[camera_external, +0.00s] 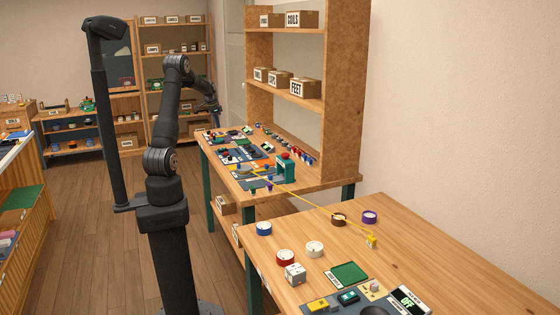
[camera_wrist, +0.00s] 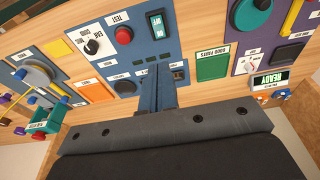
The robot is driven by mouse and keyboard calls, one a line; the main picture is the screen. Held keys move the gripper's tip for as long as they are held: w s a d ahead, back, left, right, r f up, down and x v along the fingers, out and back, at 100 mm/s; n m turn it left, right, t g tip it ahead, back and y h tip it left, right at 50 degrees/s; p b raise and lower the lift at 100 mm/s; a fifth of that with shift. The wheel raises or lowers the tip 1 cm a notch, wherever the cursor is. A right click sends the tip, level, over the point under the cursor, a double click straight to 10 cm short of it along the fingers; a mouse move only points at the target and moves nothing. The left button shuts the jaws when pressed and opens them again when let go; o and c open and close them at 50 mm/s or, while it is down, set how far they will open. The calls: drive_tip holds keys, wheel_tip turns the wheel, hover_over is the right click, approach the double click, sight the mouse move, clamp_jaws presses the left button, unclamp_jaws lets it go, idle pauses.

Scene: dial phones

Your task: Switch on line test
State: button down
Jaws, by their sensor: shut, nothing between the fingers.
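In the wrist view, a blue panel carries a red round button (camera_wrist: 123,35) under a label that seems to read TEST. A black-and-white knob (camera_wrist: 92,46) is on the left. My gripper (camera_wrist: 160,68) is shut and empty, its fingertips over the lower part of this panel, below the rocker in the picture. I cannot tell if they touch it. The external view shows my gripper (camera_external: 214,108) above the far bench; the switch is too small to make out there.
A green parts pad (camera_wrist: 212,67) and a READY display (camera_wrist: 270,81) are to the right. Tall wooden shelves (camera_external: 343,90) rise behind the bench. A nearer table (camera_external: 470,250) holds other controls.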

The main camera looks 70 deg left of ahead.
sight(222, 149)
drive_tip(key=f, duration=0.4)
drive_tip(key=w+f, duration=0.1)
drive_tip(key=f, duration=0.3)
drive_tip(key=w+f, duration=0.1)
drive_tip(key=f, duration=0.3)
drive_tip(key=shift+w+f, duration=0.2)
drive_tip(key=shift+f, duration=0.15)
